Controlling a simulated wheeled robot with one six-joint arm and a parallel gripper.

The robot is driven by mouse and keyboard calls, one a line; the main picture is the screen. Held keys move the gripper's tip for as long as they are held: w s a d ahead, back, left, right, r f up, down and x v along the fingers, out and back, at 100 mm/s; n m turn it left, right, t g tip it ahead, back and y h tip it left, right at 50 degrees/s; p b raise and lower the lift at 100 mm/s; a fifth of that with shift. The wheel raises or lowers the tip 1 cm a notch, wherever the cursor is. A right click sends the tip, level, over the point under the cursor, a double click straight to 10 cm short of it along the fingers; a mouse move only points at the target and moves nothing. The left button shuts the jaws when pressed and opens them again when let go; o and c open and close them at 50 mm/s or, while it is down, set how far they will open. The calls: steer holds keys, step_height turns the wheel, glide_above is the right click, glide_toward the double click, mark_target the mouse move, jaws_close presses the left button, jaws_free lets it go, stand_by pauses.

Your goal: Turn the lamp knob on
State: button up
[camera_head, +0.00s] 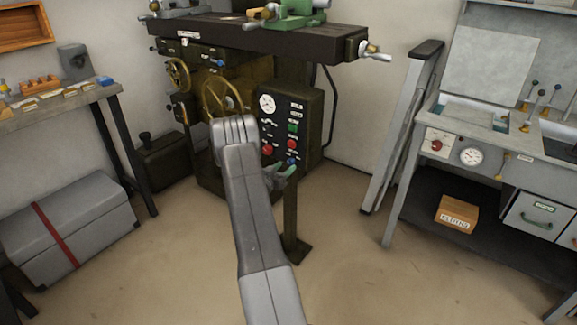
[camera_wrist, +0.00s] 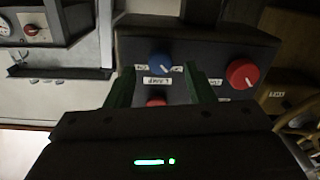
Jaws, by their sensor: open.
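The blue knob (camera_wrist: 160,60) sits on the dark control panel (camera_wrist: 200,50) of the machine. An upside-down LAMP label (camera_wrist: 157,82) lies between it and a red control (camera_wrist: 156,102). Small labels flank the blue knob, too small to read surely. My gripper (camera_wrist: 160,73) is open, with one green finger on each side of the blue knob in the wrist view. I cannot tell whether the fingers touch it. The knob's setting is unclear.
A larger red knob (camera_wrist: 242,73) stands to the right in the wrist view. Green (camera_head: 293,128) and red buttons (camera_head: 291,144) sit above the blue knob in the head view. A brass handwheel (camera_head: 222,96) is left of the panel. The floor (camera_head: 340,235) at right is clear.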

mark_target(289, 163)
steer(key=shift+x, duration=1.7)
steer(key=c, duration=1)
